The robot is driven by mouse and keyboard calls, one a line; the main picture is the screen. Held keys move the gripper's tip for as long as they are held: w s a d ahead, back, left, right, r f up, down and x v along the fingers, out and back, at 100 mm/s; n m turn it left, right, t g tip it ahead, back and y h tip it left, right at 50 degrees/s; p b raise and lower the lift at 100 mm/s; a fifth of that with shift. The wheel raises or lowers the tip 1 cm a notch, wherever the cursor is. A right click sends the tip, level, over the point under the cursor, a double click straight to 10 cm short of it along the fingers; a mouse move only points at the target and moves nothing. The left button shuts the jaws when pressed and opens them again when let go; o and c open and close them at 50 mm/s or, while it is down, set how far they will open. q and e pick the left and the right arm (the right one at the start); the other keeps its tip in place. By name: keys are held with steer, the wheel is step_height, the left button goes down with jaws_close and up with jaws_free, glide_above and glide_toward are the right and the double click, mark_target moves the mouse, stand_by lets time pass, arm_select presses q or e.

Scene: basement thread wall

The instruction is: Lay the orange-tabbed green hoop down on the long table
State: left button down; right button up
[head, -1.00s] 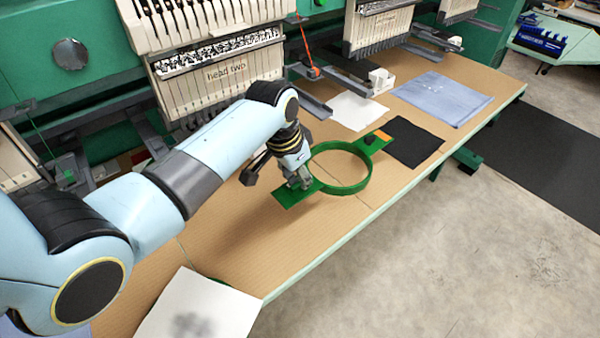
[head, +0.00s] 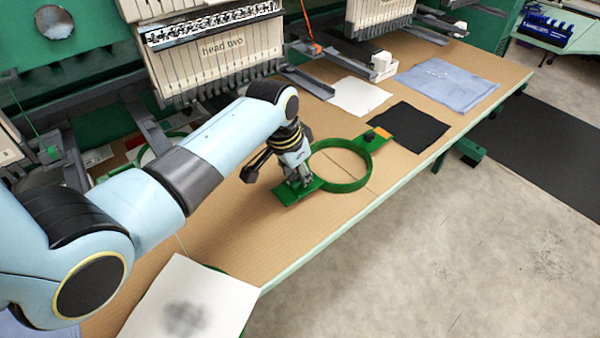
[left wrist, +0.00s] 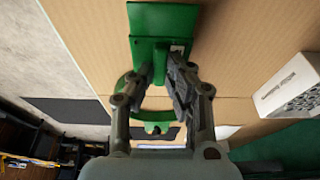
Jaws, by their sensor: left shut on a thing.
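The green hoop (head: 368,172) has an orange tab (head: 382,132) at its far end and a flat green plate at its near end. My left gripper (head: 303,183) is shut on the hoop at the near plate. In the left wrist view the fingers (left wrist: 160,85) close on a green upright part beside the plate (left wrist: 163,20). The hoop lies level at or just above the long table (head: 300,235); I cannot tell whether it touches. My right gripper is not in view.
A black cloth (head: 409,127) lies close to the tabbed end. A white sheet (head: 358,96) and a folded blue cloth (head: 447,84) lie farther back. A printed white cloth (head: 190,305) is at the near left. Machine heads (head: 225,55) line the back.

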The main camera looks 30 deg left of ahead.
arm_select(q)
steer(key=shift+f, duration=0.15)
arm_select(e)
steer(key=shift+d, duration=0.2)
arm_select(q)
steer(key=c, duration=1.2)
jaws_free()
